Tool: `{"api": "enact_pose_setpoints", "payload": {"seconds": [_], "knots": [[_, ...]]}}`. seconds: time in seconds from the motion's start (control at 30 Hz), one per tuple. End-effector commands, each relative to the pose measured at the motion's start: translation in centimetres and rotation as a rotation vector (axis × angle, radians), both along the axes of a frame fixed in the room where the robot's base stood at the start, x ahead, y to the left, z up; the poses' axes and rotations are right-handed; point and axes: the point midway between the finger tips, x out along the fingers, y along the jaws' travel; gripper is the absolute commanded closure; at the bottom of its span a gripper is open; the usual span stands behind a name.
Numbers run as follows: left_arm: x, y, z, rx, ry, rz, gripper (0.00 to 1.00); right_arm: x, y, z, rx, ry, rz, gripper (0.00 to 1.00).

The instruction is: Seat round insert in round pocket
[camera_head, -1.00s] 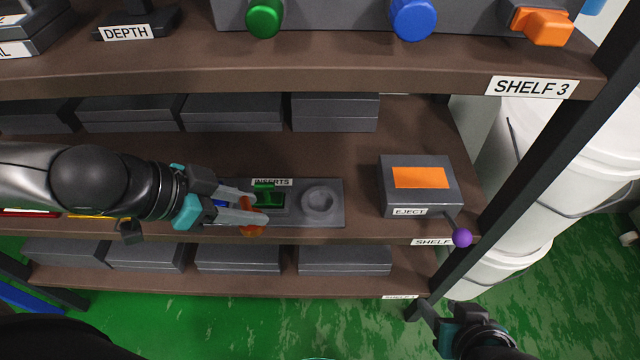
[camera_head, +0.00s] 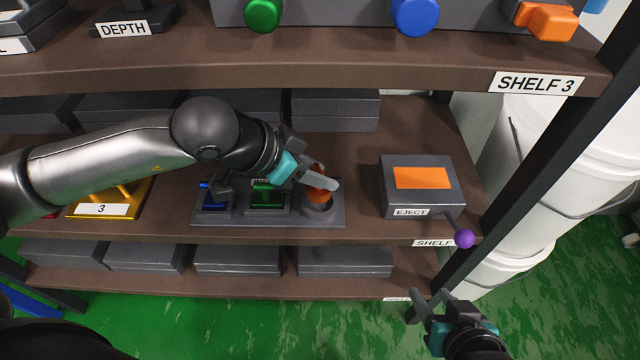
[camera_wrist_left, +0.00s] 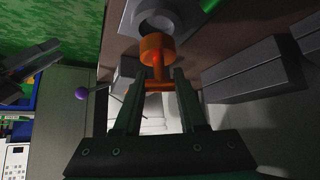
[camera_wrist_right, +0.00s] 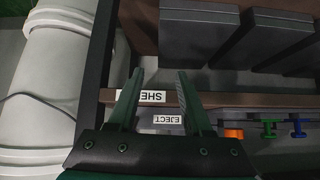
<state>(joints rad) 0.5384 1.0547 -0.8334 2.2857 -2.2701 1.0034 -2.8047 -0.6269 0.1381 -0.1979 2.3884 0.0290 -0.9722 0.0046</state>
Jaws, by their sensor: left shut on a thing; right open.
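The orange round insert (camera_head: 319,194) is held by my left gripper (camera_head: 322,180), just above the round pocket (camera_head: 317,208) at the right end of the grey inserts block (camera_head: 338,216). In the left wrist view the insert (camera_wrist_left: 157,50) is between the fingertips, with its wide round end toward the pocket (camera_wrist_left: 155,24). A gap shows between insert and pocket there. A green insert (camera_head: 266,196) and a blue insert (camera_head: 213,197) sit in the block's other pockets. My right gripper (camera_head: 432,302) is open and empty, low at the right, in front of the shelves.
A grey EJECT box (camera_head: 421,180) with an orange top and a purple-knobbed lever (camera_head: 464,238) stands right of the block. The shelf above (camera_head: 300,68) overhangs. A dark post (camera_head: 530,155) rises at the right.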

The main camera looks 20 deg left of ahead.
Motion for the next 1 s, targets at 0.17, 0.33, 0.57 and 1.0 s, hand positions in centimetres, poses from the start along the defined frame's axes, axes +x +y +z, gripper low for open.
{"api": "enact_pose_setpoints", "payload": {"seconds": [0.17, 0.33, 0.57, 1.0], "knots": [[0.3, -0.3, -0.2, 0.001, 0.000, 0.001, 1.00, 0.1, 0.3, -0.1, 0.010, -0.019, 0.004, 0.50], [0.3, -0.3, -1.4, 0.000, 0.000, 0.001, 1.00, 0.7, 1.5, -0.2, 0.053, -0.100, 0.017, 0.50], [0.3, -0.3, -3.0, 0.000, 0.000, 0.001, 1.00, 1.5, 3.1, 0.3, 0.124, -0.232, 0.030, 0.50], [0.3, -0.2, -3.5, 0.000, -0.001, 0.001, 1.00, 1.7, 3.7, 0.9, 0.154, -0.287, 0.032, 0.50]]}}
